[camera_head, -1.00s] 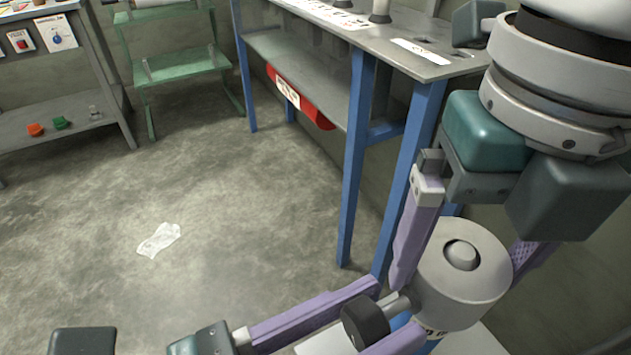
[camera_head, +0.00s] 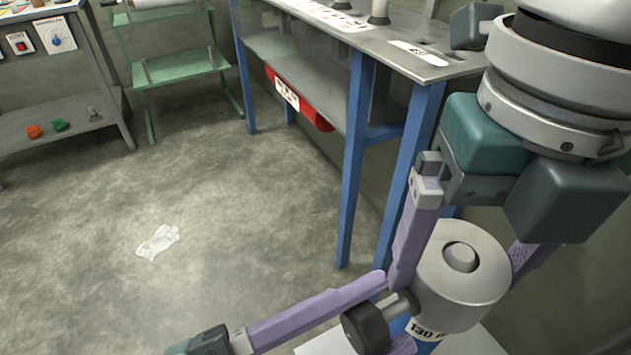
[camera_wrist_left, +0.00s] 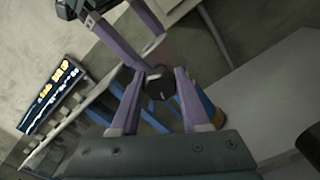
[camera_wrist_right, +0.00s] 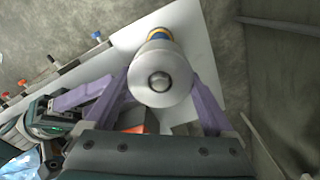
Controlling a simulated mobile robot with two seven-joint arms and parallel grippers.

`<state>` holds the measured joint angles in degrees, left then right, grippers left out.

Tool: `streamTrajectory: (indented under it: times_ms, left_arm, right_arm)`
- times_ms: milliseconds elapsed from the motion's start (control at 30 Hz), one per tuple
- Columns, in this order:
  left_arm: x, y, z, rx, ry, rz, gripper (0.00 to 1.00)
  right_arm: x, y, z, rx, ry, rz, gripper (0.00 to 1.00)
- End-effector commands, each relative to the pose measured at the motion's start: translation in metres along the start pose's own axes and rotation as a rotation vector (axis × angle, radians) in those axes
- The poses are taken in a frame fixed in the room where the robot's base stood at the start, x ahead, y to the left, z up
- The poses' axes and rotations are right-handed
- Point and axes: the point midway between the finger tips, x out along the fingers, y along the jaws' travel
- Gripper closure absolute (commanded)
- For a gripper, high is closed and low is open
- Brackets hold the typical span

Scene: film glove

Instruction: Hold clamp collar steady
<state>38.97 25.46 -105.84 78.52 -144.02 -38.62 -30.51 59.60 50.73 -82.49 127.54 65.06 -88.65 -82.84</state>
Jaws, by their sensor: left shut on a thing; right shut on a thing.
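The clamp collar, apparently the thick grey cylinder (camera_head: 465,270) with a round boss on top, stands upright at the lower right of the head view. A dark knob (camera_head: 367,328) sticks out of its side on a short shaft. My left gripper (camera_wrist_left: 160,75) is shut on the dark knob, which shows between its purple fingers in the left wrist view. My right gripper (camera_wrist_right: 160,85) is shut on the grey cylinder, with one purple finger on each side. The cylinder's far side is partly hidden in the head view.
A grey workbench (camera_head: 385,45) with blue legs stands behind, with a red bin below. A crumpled clear film piece (camera_head: 158,242) lies on the open floor. A green rack (camera_head: 180,65) stands at the back.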

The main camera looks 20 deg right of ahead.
Motion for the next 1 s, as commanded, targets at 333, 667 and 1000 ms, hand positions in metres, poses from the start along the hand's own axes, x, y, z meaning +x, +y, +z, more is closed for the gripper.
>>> streamTrajectory:
  times_ms: [333,667,1000]
  left_arm:
    - [-0.0005,-0.0001,0.0001,0.123,0.000,0.000,1.00]
    - [-0.0005,0.0000,0.0001,0.141,0.000,0.000,1.00]
    - [-0.0004,-0.0001,0.0001,0.139,0.000,0.000,0.36]
  right_arm:
    - [-0.0006,-0.0003,0.0007,0.001,-0.002,-0.001,1.00]
    - [-0.0006,-0.0004,0.0008,0.002,-0.002,-0.001,1.00]
    - [-0.0006,-0.0004,0.0008,0.002,-0.002,-0.001,1.00]
